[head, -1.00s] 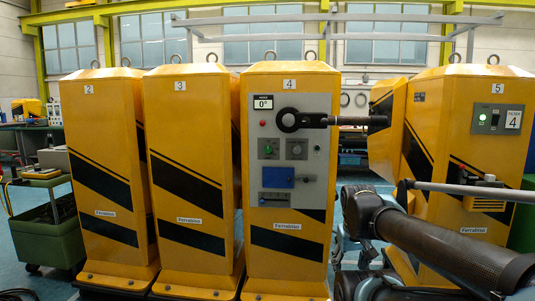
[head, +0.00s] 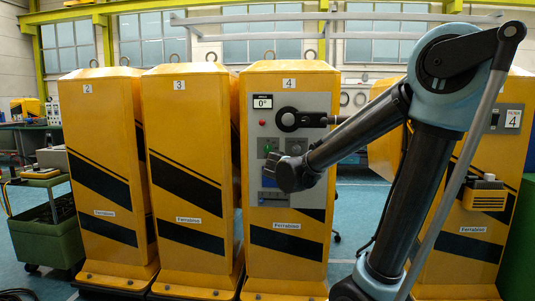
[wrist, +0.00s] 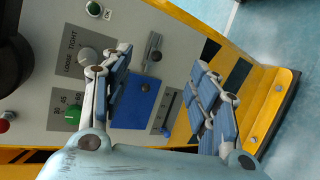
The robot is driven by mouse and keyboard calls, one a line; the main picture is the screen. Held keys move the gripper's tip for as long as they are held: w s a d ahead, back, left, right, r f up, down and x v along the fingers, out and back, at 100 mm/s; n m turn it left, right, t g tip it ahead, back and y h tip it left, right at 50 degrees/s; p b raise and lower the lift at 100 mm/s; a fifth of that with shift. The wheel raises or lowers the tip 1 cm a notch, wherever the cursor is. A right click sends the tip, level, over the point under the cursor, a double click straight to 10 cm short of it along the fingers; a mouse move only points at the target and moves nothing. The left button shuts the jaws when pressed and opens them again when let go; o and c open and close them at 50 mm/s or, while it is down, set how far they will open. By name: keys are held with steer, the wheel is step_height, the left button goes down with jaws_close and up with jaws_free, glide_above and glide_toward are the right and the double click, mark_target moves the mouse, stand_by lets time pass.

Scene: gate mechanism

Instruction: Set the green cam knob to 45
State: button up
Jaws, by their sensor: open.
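The green cam knob (head: 267,147) is at the left of the grey panel on yellow cabinet 4. In the wrist view, the green knob (wrist: 72,115) appears beside its number scale, left of my gripper; its pointer is too small to read. The display (head: 262,102) above reads 0°. My gripper (wrist: 160,57) is open and empty in front of the panel's lower part, apart from the green knob.
A grey LOOSE/TIGHT knob (wrist: 88,57) is next to the green knob. Cabinet 3 (head: 188,130) stands close left.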

mark_target(268, 149)
steer(key=w+a+r+n+t+y, duration=0.2)
steer(key=a+r+n+t, duration=0.15)
steer(key=a, duration=0.55)
steer(key=w+a+r+n+t+y, duration=0.15)
steer(key=a+n, duration=0.25)
steer(key=a, duration=0.5)
steer(key=shift+m+h, duration=0.25)
steer(key=shift+h, duration=0.1)
steer(key=w+d, duration=0.1)
steer(key=w, duration=1)
steer(key=w+d, duration=0.1)
steer(key=w, duration=0.5)
steer(key=shift+w+d+r, duration=0.2)
steer(key=shift+w+d, duration=0.05)
steer(key=shift+d, duration=0.05)
steer(key=c, duration=1.1)
